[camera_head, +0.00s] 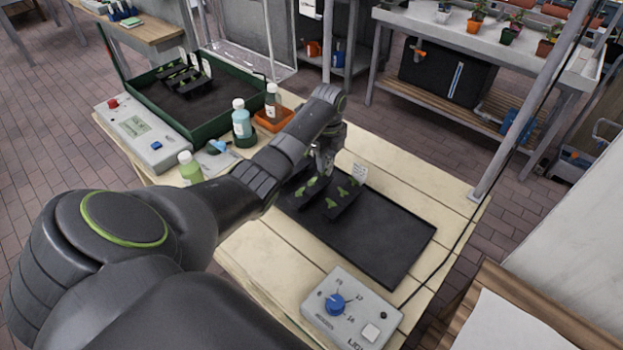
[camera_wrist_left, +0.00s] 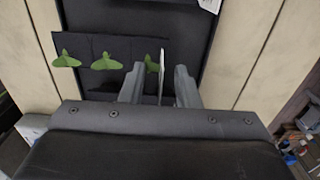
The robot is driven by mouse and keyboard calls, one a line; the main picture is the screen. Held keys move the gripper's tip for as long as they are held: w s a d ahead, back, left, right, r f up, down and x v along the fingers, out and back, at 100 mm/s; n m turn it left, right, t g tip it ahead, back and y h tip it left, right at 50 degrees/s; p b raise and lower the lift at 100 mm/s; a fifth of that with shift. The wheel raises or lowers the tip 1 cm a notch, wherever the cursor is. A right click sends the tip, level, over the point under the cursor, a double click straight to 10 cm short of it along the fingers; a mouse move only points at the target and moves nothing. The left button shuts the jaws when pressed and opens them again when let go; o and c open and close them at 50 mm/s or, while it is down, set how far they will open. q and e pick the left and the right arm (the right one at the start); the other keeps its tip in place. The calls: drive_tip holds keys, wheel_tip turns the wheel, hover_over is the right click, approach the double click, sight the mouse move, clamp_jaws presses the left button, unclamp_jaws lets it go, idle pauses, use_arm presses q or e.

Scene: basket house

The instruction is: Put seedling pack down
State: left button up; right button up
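Two black seedling packs with small green leaves stand side by side on a flat black tray (camera_head: 395,240) on the wooden table. The right pack (camera_head: 342,207) has a white label (camera_head: 360,173) at its far end. My left gripper (camera_head: 324,172) is at the far end of the left pack, whose far part it hides. In the left wrist view my left gripper (camera_wrist_left: 159,85) has its fingers apart, with a thin white label (camera_wrist_left: 162,72) seen edge-on between them and gaps on both sides. The near pack (camera_wrist_left: 90,50) there shows several leaves. My right gripper is not in view.
A green-walled tray (camera_head: 190,135) with more packs stands at the back left, beside a control box (camera_head: 143,138) and bottles (camera_head: 241,120). A dial box (camera_head: 350,308) sits at the table's front. The right part of the black tray is empty.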

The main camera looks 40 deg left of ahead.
use_arm(q)
drive_tip(key=shift+f, duration=0.9)
clamp_jaws()
idle(0.8)
